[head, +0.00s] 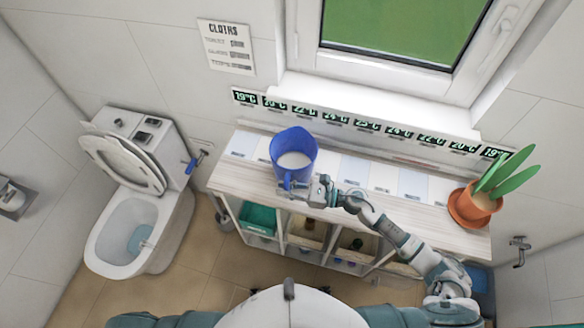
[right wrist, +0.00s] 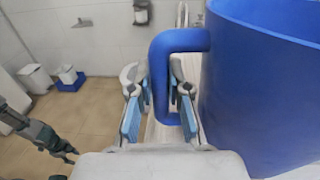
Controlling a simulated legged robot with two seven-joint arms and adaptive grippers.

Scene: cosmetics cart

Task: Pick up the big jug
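The big jug (head: 293,150) is blue, stands upright on the shelf top and has a pale content or inside. Its handle points toward me. In the right wrist view the jug (right wrist: 265,85) fills the right side, with its handle (right wrist: 160,80) in front of my right gripper (right wrist: 158,112). The right gripper (head: 312,192) is open, with one finger on each side of the handle; small gaps seem to show. My left gripper is out of the head view; a dark arm end at the left of the right wrist view may be it, too small to read.
The shelf unit (head: 350,218) holds bins, including a green one (head: 258,218). A potted plant (head: 478,203) stands at its right end, below a window (head: 390,30). A row of temperature labels (head: 370,125) runs behind. A toilet (head: 135,225) stands to the left.

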